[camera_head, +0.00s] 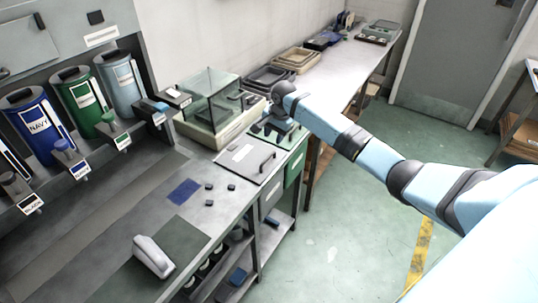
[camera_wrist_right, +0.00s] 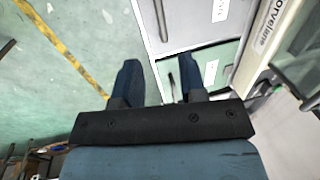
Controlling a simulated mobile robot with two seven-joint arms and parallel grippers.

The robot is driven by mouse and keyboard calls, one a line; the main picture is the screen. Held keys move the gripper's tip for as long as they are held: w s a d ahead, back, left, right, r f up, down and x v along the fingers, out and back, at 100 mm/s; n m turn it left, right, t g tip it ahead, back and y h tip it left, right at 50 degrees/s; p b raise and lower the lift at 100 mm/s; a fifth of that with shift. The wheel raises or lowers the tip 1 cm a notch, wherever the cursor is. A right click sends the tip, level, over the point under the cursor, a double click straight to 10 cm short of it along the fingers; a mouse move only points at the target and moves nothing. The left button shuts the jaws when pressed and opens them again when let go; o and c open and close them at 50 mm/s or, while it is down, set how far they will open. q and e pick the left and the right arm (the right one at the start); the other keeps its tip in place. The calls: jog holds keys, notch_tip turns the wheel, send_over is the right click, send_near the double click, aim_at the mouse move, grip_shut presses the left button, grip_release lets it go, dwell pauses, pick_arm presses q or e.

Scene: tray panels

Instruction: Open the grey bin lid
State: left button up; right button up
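The grey bin lid (camera_head: 240,166) lies flat in the worktop, with a white label and a dark bar handle (camera_head: 267,163) near its front edge. It also shows at the top of the right wrist view (camera_wrist_right: 185,38), with its handle at its left side. It looks closed. My right gripper (camera_wrist_right: 158,70) is open, its two dark blue fingers apart. It hangs over the neighbouring green lid (camera_wrist_right: 222,56), beyond the grey lid in the head view. I see nothing gripped; the green lid's dark handle shows near the right finger. My left gripper is out of view.
A clear-walled box (camera_head: 212,100) stands behind the lids. Stacked trays (camera_head: 297,60) stand farther along the bench. A white device (camera_head: 152,257), a blue mat (camera_head: 184,191) and small dark pieces lie nearer. Coloured canisters (camera_head: 85,100) line the left. Floor to the right is open.

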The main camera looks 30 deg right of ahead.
aim_at(268, 157)
jog(key=f, duration=0.3)
jog(key=w+f, duration=0.1)
jog(key=f, duration=0.3)
jog(key=w+a+f, duration=0.1)
jog(key=f, duration=0.2)
jog(key=shift+f, duration=0.2)
jog(key=shift+d, duration=0.1)
grip_shut()
